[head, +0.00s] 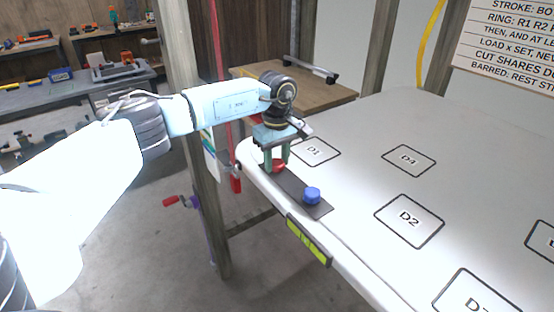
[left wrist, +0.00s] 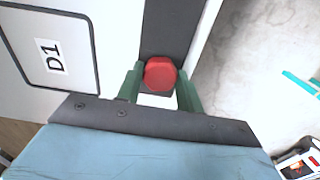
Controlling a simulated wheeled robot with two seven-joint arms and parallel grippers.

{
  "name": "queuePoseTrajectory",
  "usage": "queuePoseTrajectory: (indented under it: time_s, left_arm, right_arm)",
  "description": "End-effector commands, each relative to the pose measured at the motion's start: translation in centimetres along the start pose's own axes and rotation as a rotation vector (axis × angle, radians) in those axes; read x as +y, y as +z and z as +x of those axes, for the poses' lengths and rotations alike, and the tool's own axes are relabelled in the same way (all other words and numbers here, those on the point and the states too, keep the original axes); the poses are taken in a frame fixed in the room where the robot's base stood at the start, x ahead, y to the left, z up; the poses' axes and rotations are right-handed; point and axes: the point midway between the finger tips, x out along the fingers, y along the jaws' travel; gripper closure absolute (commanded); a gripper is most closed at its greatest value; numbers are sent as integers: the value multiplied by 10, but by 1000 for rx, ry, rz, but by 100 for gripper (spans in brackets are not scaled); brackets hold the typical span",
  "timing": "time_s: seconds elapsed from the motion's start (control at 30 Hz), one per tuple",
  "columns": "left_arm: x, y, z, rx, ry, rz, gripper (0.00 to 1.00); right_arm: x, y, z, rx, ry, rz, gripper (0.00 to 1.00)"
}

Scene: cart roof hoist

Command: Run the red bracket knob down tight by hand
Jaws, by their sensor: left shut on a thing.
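The red bracket knob (head: 277,166) stands at the far end of a dark bracket strip (head: 297,190) along the near left edge of the white roof panel. My left gripper (head: 277,162) points down over it with green fingers on both sides, shut on the knob. In the left wrist view the red knob (left wrist: 160,73) sits between the two fingers (left wrist: 160,93). The knob's underside and any gap below it are hidden. A blue knob (head: 312,195) stands on the same strip, nearer to me. My right gripper is not in view.
The white panel (head: 340,215) carries outlined labels such as D1 (head: 315,151) and D2 (head: 408,220). A yellow-green level (head: 308,240) sits on its edge. A wooden post (head: 212,215) and a red-handled crank (head: 178,201) stand left of the panel. Tool benches are behind.

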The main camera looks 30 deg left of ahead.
Motion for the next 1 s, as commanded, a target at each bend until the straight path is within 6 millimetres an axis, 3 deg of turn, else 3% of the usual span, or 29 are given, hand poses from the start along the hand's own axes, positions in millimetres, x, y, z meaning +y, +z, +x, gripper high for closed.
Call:
queuePoseTrajectory:
  time_s: [0.57,0.6,0.73,1.0]
  left_arm:
    - [2,-3,-6,6,13,29,86]
    - [2,-3,-6,6,13,28,61]
    - [2,-2,-5,4,10,29,44]
    - [1,-1,-2,2,4,31,41]
  right_arm:
    - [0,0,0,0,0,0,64]
    - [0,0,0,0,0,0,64]
    - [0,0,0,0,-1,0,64]
    - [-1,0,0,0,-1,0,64]
